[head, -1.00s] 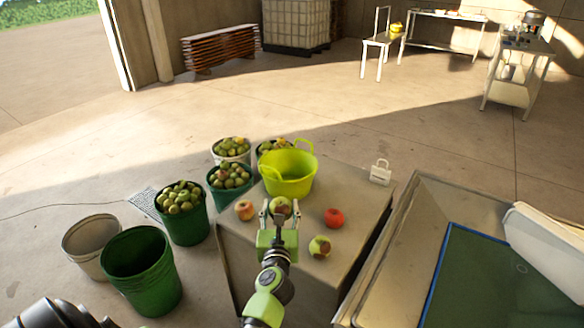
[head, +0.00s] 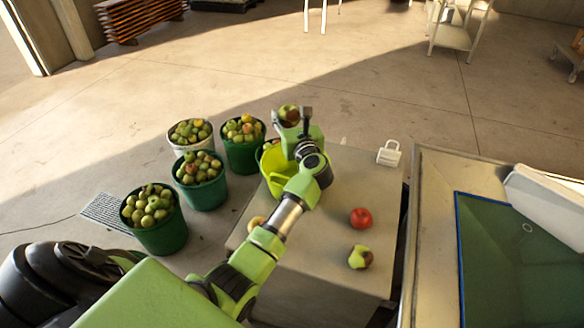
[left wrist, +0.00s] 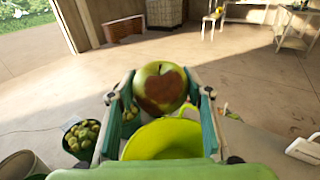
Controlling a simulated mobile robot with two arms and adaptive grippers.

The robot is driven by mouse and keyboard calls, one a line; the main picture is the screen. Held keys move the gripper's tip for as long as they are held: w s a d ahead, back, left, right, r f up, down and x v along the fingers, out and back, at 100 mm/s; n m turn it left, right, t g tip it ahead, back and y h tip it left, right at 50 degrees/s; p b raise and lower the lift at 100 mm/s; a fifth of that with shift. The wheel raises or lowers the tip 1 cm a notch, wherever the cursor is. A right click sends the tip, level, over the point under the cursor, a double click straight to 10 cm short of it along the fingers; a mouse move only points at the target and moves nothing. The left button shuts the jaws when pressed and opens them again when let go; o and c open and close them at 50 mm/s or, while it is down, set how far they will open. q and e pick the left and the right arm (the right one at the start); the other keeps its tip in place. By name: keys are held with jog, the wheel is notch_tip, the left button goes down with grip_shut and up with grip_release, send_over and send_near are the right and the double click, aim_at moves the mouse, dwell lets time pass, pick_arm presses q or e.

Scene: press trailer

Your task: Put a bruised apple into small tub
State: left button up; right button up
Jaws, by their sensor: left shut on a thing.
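My left gripper (head: 291,114) is shut on a green apple with a large brown bruise (head: 289,113); the bruised apple also shows between the fingers in the left wrist view (left wrist: 161,87). The gripper holds it up above the yellow-green small tub (head: 272,170), toward the tub's far side. The tub stands on the grey table (head: 320,270), partly hidden by my left arm. In the left wrist view the tub (left wrist: 165,140) lies below and nearer than the apple. I see no right gripper.
A red apple (head: 361,218) and a green-brown apple (head: 360,257) lie on the table; another apple (head: 257,223) is partly behind my arm. A white tag-like object (head: 388,153) stands at the far right corner. Buckets of apples (head: 160,236) stand left. A metal trough (head: 432,230) is right.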

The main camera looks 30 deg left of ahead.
pick_arm(q)
jog(key=shift+d+f, duration=0.15)
jog(key=shift+f, duration=0.15)
notch_tip(320, 180, down, 5)
jog(key=b, duration=0.4)
jog(key=shift+d, duration=0.1)
jog(key=o, duration=1.3)
jog(key=v, duration=1.2)
pick_arm(e)
jog(key=f, duration=0.2)
jog(key=d+f, duration=0.1)
jog(key=f, duration=0.1)
jog(key=shift+f, duration=0.25)
